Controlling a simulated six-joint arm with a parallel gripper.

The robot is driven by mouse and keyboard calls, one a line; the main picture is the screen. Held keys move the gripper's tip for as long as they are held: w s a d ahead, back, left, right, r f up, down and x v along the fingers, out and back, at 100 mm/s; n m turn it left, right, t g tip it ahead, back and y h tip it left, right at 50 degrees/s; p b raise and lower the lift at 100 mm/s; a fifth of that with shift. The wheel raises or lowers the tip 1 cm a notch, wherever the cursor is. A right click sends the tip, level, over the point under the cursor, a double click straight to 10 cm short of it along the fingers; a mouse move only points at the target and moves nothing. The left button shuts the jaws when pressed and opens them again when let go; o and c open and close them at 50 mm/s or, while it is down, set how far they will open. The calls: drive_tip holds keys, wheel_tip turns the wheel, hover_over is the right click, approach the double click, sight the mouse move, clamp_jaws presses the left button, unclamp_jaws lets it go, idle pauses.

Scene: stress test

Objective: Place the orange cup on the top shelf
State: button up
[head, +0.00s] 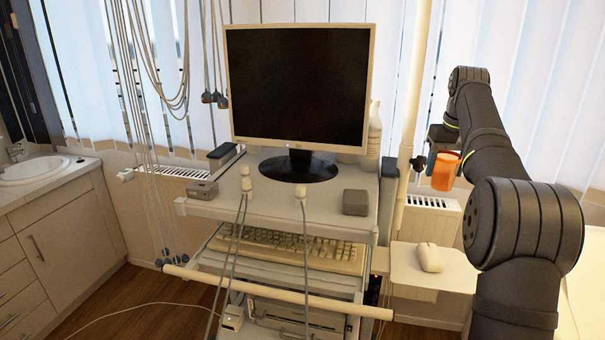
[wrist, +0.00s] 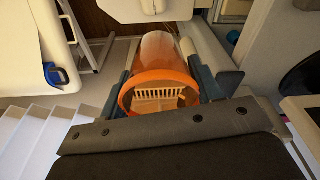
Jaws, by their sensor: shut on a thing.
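The orange cup (head: 445,171) is held in the air to the right of the cart, about level with its top shelf. My gripper (head: 433,160) is shut on it, partly hidden behind the cup and my arm. In the wrist view the cup (wrist: 166,56) sits between the two fingers of my gripper (wrist: 162,88), its round rim towards the camera. Pale slats show inside its mouth. The top shelf (head: 325,207) is the cart's light grey upper surface, apart from the cup.
On the top shelf stand a monitor (head: 298,85), a dark grey box (head: 355,202), a small grey device (head: 202,190) and a white bottle (head: 373,135). A pale pole (head: 410,125) rises between shelf and cup. A mouse (head: 430,257) lies on a side tray (head: 405,272). Bare shelf shows at the front middle.

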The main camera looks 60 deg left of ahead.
drive_tip(key=s+a+r+n, duration=0.2)
drive_tip(key=s+a+r, duration=0.1)
drive_tip(key=s+r, duration=0.4)
drive_tip(key=shift+s+a+f, duration=0.95)
drive_tip(key=shift+a+f, duration=0.75)
drive_tip(key=shift+a, duration=0.15)
drive_tip(key=shift+s+a+f, duration=0.95)
drive_tip(key=shift+a+f, duration=0.8)
drive_tip(key=shift+a, duration=0.05)
drive_tip(key=shift+s+a+f, duration=0.95)
drive_tip(key=shift+a+f, duration=0.75)
drive_tip(key=shift+a, duration=0.15)
drive_tip(key=shift+f, duration=0.1)
drive_tip(key=o, duration=0.9)
drive_tip(key=shift+o, duration=0.2)
wheel_tip(320, 180, up, 8)
drive_tip(key=d, duration=0.1)
drive_tip(key=shift+s+f, duration=0.15)
drive_tip(key=shift+s, duration=0.05)
